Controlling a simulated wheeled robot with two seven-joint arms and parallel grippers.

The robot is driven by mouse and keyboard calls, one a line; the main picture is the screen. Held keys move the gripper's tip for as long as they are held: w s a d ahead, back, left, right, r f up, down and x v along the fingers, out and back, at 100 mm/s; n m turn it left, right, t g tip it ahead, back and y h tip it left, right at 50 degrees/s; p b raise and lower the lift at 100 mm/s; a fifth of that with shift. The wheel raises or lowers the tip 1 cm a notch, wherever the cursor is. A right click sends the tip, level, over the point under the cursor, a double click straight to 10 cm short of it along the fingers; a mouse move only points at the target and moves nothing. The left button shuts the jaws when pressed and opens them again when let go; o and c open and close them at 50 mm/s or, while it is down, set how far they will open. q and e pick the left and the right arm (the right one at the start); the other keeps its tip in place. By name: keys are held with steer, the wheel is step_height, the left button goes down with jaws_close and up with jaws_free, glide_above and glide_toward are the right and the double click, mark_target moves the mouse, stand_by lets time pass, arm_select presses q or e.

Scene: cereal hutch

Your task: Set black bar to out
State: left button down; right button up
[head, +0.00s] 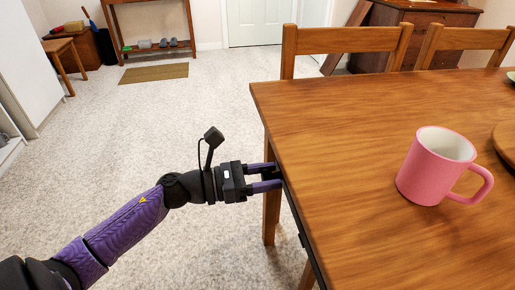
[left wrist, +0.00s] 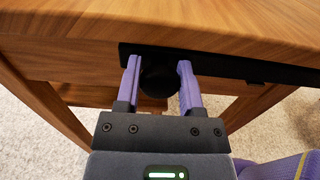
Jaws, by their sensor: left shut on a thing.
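The black bar (head: 304,238) runs along the side of the wooden table, just under the tabletop edge. It also shows in the left wrist view (left wrist: 225,65), with a round black knob (left wrist: 159,80) near its left end. My left gripper (head: 277,176) is at the table's side, near the far end of the bar. In the left wrist view my left gripper (left wrist: 158,65) has its purple fingers on either side of the knob, shut on it. The knob is hidden in the head view. My right gripper is not in view.
The wooden table (head: 330,110) fills the right side, with a pink mug (head: 424,180) on it. Wooden chairs (head: 345,42) stand at its far side. The carpet (head: 190,120) around my left arm is clear. A low shelf and a mat lie farther back.

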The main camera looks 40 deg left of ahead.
mark_target(306, 242)
arm_select(q)
steer(key=s+d+p, duration=0.1)
steer(key=s+d, duration=0.1)
steer(key=d, duration=0.1)
steer(key=s+d+p, duration=0.2)
steer(key=s+d, duration=0.1)
steer(key=s+d+p, duration=0.1)
steer(key=s+d, duration=0.2)
steer(key=d, duration=0.1)
steer(key=shift+s+p, duration=0.25)
steer(key=shift+p, duration=0.1)
steer(key=shift+s+d+f, duration=0.15)
steer(key=shift+s+d, duration=0.1)
steer(key=shift+d, duration=0.05)
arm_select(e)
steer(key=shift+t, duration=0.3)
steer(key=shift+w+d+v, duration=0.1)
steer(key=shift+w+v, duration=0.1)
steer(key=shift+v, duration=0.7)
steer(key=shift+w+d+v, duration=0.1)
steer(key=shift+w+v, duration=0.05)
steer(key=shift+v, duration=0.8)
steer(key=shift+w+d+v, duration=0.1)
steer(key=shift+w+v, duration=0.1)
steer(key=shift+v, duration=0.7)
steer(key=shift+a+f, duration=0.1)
